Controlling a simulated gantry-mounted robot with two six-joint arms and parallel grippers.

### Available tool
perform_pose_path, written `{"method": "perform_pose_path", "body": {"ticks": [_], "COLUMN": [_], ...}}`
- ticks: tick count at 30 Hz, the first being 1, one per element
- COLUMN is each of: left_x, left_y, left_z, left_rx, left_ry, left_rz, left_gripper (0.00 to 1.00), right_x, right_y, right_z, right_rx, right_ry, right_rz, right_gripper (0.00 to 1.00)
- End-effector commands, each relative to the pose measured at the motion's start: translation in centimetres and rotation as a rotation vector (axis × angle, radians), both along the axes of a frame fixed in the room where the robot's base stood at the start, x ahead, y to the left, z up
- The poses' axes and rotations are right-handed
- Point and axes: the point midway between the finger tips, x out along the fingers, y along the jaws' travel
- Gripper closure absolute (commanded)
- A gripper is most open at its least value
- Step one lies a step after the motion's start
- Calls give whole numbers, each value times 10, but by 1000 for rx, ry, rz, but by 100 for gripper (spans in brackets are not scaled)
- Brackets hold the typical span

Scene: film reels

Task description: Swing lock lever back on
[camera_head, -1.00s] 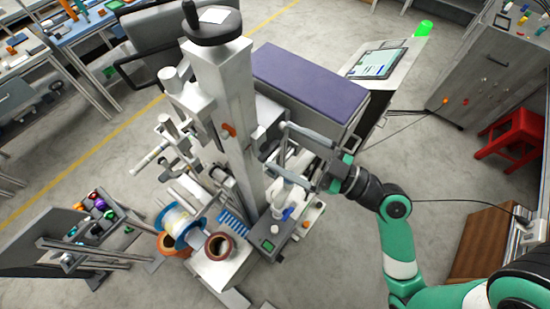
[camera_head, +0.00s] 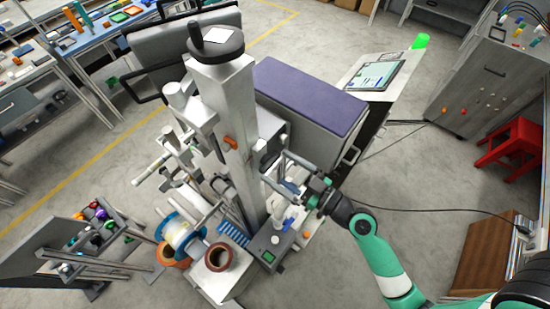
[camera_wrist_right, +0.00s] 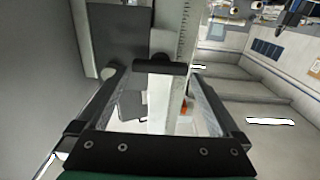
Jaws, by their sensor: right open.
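The tall grey machine column (camera_head: 232,130) stands in the middle of the head view. A small orange piece (camera_head: 230,143) sits on its side; it may be the lock lever, but I cannot tell for sure. A small orange piece also shows between my fingers in the right wrist view (camera_wrist_right: 184,106), beyond them. My right gripper (camera_head: 276,167) is open, just right of the column, fingers pointing toward it. In the right wrist view, a short dark bar (camera_wrist_right: 160,68) lies between the fingertips; I cannot tell whether they touch it. My left gripper is out of view.
A purple-topped box (camera_head: 310,95) stands behind my right gripper. A control box with a green screen (camera_head: 268,250) and a copper-coloured cup (camera_head: 219,257) are below it. A blue-rimmed reel (camera_head: 180,232) is at lower left. Open floor lies right, with a red stool (camera_head: 515,145).

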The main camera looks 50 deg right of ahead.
Motion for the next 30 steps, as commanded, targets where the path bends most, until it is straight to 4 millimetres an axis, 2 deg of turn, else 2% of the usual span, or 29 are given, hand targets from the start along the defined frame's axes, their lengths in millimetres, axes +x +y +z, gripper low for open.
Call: {"method": "perform_pose_path", "body": {"ticks": [1, 5, 14, 24, 30], "left_x": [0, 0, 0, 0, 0], "left_y": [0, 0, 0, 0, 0], "left_z": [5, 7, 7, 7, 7], "left_rx": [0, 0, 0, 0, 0], "left_ry": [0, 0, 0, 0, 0], "left_rz": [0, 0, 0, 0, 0], "left_gripper": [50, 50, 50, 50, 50], "right_x": [8, 20, 22, 22, 22], "right_y": [0, 1, 1, 1, 1], "right_z": [2, 1, -1, -1, -1], "right_rx": [0, 0, 1, 0, 11], "right_ry": [0, 0, 1, 1, 0], "right_rz": [2, 0, -1, -1, -1], "right_gripper": [0, 0, 2, 62, 62]}}
